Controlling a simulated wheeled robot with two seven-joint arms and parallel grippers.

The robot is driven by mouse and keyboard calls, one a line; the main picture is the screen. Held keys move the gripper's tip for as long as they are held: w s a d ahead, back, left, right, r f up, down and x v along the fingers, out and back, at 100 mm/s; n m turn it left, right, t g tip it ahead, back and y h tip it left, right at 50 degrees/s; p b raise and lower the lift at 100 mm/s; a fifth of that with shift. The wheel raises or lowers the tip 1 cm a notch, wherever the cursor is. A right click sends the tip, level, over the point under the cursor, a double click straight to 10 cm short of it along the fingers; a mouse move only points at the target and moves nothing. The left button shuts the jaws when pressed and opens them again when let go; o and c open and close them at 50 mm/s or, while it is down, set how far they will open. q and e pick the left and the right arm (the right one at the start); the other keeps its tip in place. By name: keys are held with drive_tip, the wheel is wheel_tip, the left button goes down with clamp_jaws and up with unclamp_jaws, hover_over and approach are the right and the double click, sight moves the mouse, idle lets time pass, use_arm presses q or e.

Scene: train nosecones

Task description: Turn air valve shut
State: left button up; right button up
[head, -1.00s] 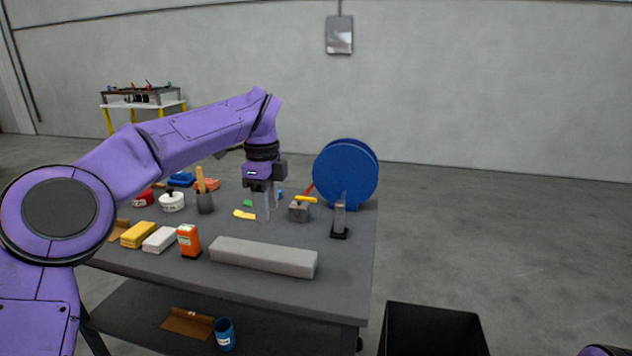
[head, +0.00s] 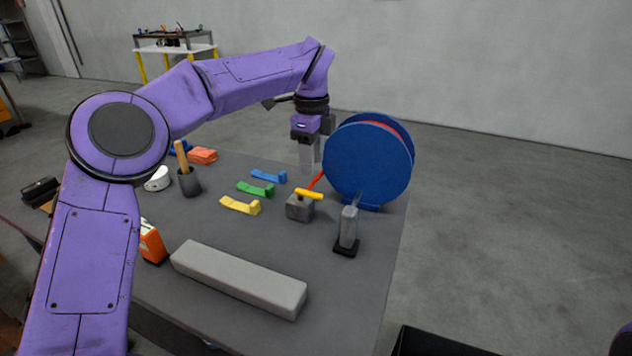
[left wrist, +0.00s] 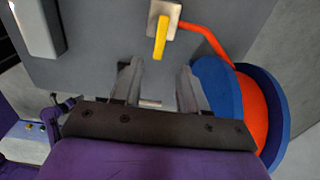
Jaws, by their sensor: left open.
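The air valve is a grey block (head: 299,208) with a yellow handle (head: 309,194) on top, standing on the dark table beside the blue hose reel (head: 367,162). A red hose (head: 316,181) runs from the block to the reel. The yellow handle (left wrist: 160,38) also shows in the left wrist view, beyond the fingertips and apart from them. My left gripper (head: 309,168) is open and empty, pointing down behind the valve and left of the reel. It shows in the left wrist view (left wrist: 160,75) with its two fingers spread. My right gripper is not in view.
A grey bar (head: 238,278) lies at the table's front. An upright grey tool on a black base (head: 347,230) stands right of the valve. Yellow (head: 240,206), green (head: 256,190) and blue (head: 268,176) clips lie left of it. A black bin (head: 440,343) is on the floor.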

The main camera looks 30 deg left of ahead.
sight(312, 193)
use_arm(q)
wheel_tip(312, 193, down, 7)
drive_tip(key=shift+a+f, duration=0.1)
drive_tip(key=shift+f, duration=0.35)
clamp_jaws()
